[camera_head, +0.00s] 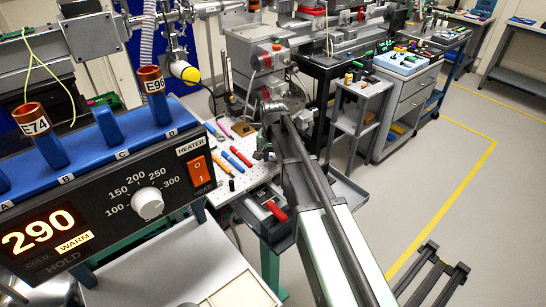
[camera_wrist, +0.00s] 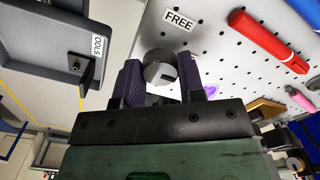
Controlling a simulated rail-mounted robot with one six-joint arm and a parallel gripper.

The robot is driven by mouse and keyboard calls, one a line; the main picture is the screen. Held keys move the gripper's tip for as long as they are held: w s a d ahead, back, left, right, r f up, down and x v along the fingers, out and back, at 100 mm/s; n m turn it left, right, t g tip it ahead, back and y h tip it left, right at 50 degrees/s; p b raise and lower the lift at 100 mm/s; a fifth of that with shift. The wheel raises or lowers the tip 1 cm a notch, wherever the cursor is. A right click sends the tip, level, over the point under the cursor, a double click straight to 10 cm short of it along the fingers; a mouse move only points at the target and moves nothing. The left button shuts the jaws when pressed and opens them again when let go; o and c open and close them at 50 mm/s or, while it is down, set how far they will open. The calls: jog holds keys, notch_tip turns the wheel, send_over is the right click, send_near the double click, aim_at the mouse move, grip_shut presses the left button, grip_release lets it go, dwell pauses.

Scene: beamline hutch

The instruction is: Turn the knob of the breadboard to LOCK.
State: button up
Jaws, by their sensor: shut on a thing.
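The breadboard (camera_wrist: 225,50) is a pale plate with rows of holes; it also shows in the head view (camera_head: 219,184) beneath my arm. The knob (camera_wrist: 159,66) is a round dark grey piece near the board's edge. My gripper (camera_wrist: 162,80) is shut on the knob, with one dark finger on each side of it. A white FREE label (camera_wrist: 180,19) lies on the board just beyond the knob. No LOCK label shows, and the knob's pointer cannot be made out. In the head view my arm hides the knob.
A red marker (camera_wrist: 267,40) and other coloured tools lie on the board. A grey tray (camera_wrist: 65,40) labelled TOOLS sits beside it. In the head view, a heater unit (camera_head: 110,195) reading 290 stands at the near left. Floor at right is largely clear.

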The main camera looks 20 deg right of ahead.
aim_at(273, 158)
jog(key=o, duration=0.9)
notch_tip(273, 158, up, 11)
jog(key=p, duration=1.1)
jog(key=shift+f, duration=0.1)
